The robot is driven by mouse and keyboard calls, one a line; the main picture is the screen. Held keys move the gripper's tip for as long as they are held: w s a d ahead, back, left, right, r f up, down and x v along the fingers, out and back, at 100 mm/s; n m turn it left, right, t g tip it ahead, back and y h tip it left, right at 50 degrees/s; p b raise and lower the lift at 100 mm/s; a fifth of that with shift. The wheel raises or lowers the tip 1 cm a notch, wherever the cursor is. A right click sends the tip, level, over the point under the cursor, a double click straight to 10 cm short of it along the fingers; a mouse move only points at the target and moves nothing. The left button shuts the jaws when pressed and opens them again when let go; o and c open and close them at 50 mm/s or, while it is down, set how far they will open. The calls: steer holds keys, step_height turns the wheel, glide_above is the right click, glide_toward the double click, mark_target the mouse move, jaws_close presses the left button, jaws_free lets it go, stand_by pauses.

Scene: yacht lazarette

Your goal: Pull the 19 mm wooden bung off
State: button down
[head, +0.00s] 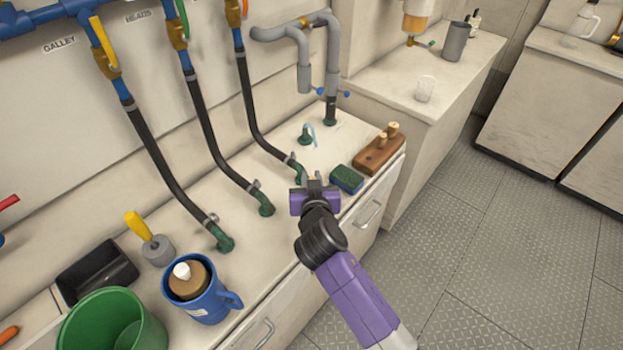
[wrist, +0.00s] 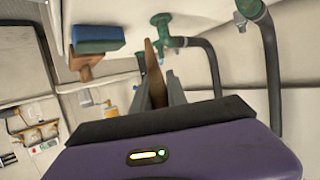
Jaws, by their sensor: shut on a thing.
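In the head view the gripper hides the bung. The wooden block (head: 373,158) stands apart to the right, with light wooden pegs upright in it. The block also shows in the wrist view (wrist: 85,72), behind the sponge.
A green-and-blue sponge (head: 346,179) lies close to my gripper. An open green fitting (head: 304,139) has a pale blue arc, like water, above it. Black hoses (head: 254,113) run to green fittings. A blue mug (head: 207,304) and green bucket (head: 112,325) stand at left.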

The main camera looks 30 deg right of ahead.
steer(key=shift+s, duration=0.1)
stand_by(0.3)
steer(key=s+d+p, duration=0.2)
steer(key=s, duration=0.6)
steer(key=shift+s+d, duration=0.2)
steer(key=shift+d, duration=0.15)
stand_by(0.9)
